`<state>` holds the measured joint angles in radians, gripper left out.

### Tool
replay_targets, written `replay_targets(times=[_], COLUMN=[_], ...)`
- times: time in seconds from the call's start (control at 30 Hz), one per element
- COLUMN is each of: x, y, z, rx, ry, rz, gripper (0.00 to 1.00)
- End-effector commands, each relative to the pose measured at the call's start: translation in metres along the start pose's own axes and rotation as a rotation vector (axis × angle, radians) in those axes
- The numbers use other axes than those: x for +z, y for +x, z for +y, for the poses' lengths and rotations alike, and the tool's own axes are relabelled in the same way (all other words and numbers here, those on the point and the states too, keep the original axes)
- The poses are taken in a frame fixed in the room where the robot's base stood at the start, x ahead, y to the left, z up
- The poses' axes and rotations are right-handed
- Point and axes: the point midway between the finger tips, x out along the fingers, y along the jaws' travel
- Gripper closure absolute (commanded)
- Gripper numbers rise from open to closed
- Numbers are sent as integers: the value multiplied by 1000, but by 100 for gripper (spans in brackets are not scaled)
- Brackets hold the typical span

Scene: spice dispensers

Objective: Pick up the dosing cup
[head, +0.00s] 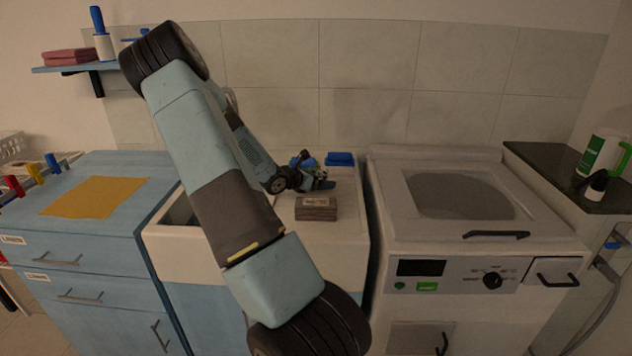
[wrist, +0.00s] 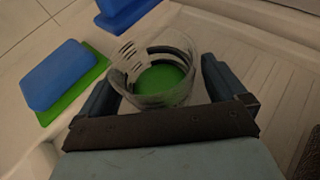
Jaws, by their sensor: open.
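The dosing cup (wrist: 153,72) is a clear, round cup with dark measuring marks on its wall and green at its bottom. In the wrist view it stands between the two dark fingers of my gripper (wrist: 160,70), with a finger on either side. The fingers are open; the right finger shows a gap to the cup, and the left one is close to it. In the head view my gripper (head: 316,182) is low over the white counter by the sink, and the cup cannot be clearly made out there.
A blue and green sponge (wrist: 65,75) lies left of the cup, and a blue block (wrist: 125,10) lies behind it. A white washing machine (head: 475,210) stands to the right.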

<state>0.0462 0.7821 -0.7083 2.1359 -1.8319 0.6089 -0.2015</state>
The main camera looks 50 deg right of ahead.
Motion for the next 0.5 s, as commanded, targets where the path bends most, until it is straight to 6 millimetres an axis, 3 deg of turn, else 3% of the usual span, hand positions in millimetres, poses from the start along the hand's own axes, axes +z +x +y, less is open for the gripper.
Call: replay_targets(times=[0.13, 0.5], x=[0, 0], y=[0, -1], z=[0, 0], rx=[0, 0], ry=[0, 0], rz=[0, 0], gripper=[3, 38])
